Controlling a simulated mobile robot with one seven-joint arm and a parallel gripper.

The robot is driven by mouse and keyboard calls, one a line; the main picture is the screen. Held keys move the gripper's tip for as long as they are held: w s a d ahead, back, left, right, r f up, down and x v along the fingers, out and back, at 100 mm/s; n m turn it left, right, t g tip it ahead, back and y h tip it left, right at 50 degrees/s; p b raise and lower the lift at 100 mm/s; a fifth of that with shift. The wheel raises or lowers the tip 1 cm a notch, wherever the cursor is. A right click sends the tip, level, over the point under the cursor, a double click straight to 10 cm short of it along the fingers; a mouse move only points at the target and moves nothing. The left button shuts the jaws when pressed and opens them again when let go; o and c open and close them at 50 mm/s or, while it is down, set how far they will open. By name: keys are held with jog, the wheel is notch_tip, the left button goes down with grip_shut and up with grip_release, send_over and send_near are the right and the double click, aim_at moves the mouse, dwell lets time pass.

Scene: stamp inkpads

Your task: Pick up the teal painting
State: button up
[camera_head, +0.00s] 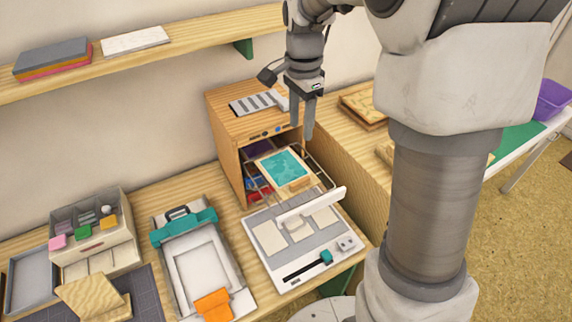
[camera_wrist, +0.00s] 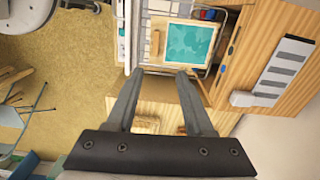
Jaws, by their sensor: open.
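The teal painting (camera_head: 283,167) has a light wooden frame and lies at the front opening of a wooden cabinet, on a wire rack (camera_head: 318,176). In the wrist view the painting (camera_wrist: 188,46) shows beyond the fingertips, a little right of the middle. My gripper (camera_head: 302,135) is above and near the painting in the head view, fingers pointing down. In the wrist view my gripper (camera_wrist: 158,75) has its two fingers spread apart with nothing between them. It does not appear to touch the painting.
The wooden cabinet (camera_head: 225,150) stands around the rack, with a grey striped panel (camera_head: 258,102) on top. A white press-like device (camera_head: 300,240) sits in front. A teal and white tray (camera_head: 190,260) and a stamp box (camera_head: 95,235) are at left. A shelf (camera_head: 190,45) runs above.

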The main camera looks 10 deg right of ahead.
send_over(299, 181)
jog(key=f, duration=0.7)
jog(key=w+f, duration=0.1)
jog(key=f, duration=0.3)
jog(key=shift+f, duration=0.3)
jog(key=shift+s+f+p, duration=0.15)
jog(key=shift+f+p, duration=0.05)
jog(key=shift+f, duration=0.7)
jog(key=shift+s+f+p, duration=0.2)
jog(key=shift+f+p, duration=0.05)
jog(key=shift+f, duration=0.65)
jog(key=shift+s+f+p, duration=0.15)
jog(key=shift+f+p, duration=0.05)
jog(key=shift+f, duration=0.7)
grip_shut()
